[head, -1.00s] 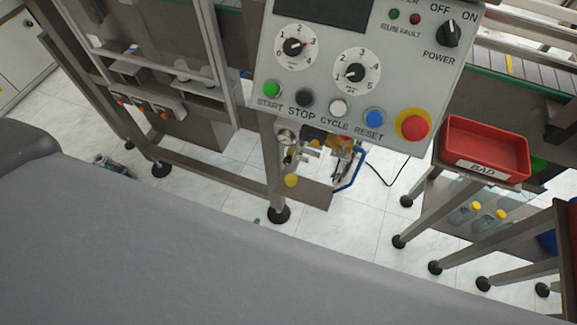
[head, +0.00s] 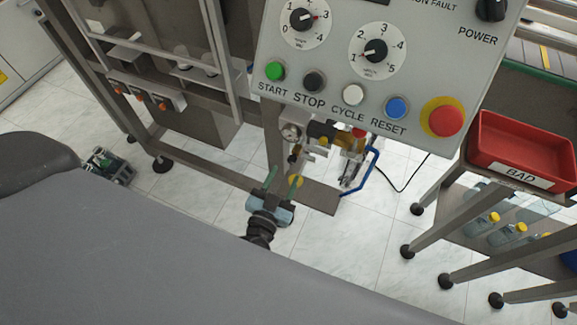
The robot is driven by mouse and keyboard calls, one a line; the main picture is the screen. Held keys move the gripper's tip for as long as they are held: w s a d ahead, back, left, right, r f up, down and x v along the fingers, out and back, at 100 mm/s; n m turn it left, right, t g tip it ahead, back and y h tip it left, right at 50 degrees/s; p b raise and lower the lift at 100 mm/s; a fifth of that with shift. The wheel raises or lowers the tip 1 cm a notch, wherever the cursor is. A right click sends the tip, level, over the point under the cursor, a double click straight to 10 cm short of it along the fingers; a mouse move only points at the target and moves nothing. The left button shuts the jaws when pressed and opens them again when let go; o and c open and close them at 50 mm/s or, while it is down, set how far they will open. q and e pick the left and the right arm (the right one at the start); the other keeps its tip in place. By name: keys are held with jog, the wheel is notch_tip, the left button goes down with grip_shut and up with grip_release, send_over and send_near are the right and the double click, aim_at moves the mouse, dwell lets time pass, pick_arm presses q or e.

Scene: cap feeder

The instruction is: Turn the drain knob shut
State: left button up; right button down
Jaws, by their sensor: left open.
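I take the drain knob (head: 295,182) to be the small yellow round knob low on the air unit under the control panel. My left gripper (head: 284,176) comes up from below, its two green fingers pointing up at the knob. The fingers are apart, and the knob shows between them, partly covered by the finger on the right. I cannot tell whether they touch it. The air unit (head: 320,137) above has a round gauge (head: 291,132) and brass fittings. My right gripper is not seen.
The control panel (head: 330,98) hangs directly above the air unit. A blue hose (head: 371,170) and a black cable run to its right. A red BAD tray (head: 520,147) stands at the right on a metal stand. Steel frame legs stand at the left, with tiled floor below.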

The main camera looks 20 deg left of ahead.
aim_at(291, 162)
pick_arm(q)
jog(key=shift+w, duration=2)
grip_shut()
